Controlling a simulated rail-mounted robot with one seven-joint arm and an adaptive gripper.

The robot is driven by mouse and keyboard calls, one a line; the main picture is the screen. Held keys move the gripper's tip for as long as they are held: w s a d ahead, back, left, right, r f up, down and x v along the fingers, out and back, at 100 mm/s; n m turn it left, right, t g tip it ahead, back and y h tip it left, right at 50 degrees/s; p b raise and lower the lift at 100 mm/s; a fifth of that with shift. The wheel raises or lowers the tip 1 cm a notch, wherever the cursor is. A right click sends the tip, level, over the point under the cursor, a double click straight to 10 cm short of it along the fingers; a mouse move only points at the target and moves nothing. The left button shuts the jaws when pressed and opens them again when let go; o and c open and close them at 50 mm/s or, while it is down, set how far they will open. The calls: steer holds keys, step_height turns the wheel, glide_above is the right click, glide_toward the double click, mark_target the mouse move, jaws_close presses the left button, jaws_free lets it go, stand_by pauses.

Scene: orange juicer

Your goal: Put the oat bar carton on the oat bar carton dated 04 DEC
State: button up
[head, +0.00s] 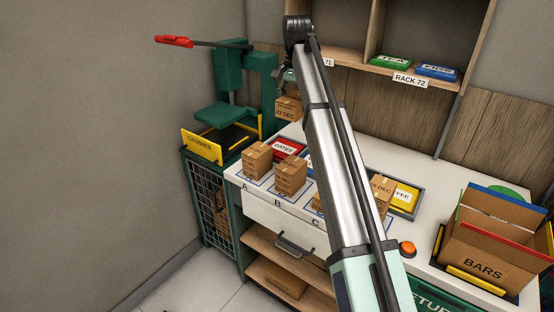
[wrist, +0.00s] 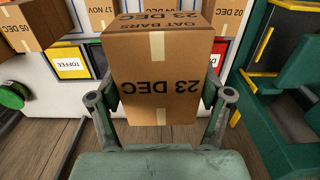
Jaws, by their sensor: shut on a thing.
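My gripper (head: 287,82) is shut on an oat bar carton (head: 288,108) dated 23 DEC, held up above the back of the counter near the green press. In the wrist view my gripper (wrist: 160,92) grips this carton (wrist: 135,55) from both sides, its lettering upside down. Brown cartons stand on the counter at A (head: 257,160) and B (head: 290,177). One near C (head: 317,203) and another further right (head: 381,190) are partly hidden by my arm.
A green press (head: 229,80) with a red-tipped lever stands left, above a crusher bin (head: 203,148). A shelf (head: 375,66) with coloured boxes is behind. An open BARS box (head: 483,262) and an orange button (head: 407,248) are at right.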

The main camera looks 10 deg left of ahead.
step_height(320, 180, down, 20)
steer(key=p, duration=0.5)
steer(key=shift+a+p, duration=0.1)
steer(key=shift+p, duration=0.25)
steer(key=shift+f, duration=0.1)
steer(key=o, duration=1.2)
steer(key=shift+o, duration=0.2)
step_height(320, 180, up, 12)
steer(key=b, duration=0.3)
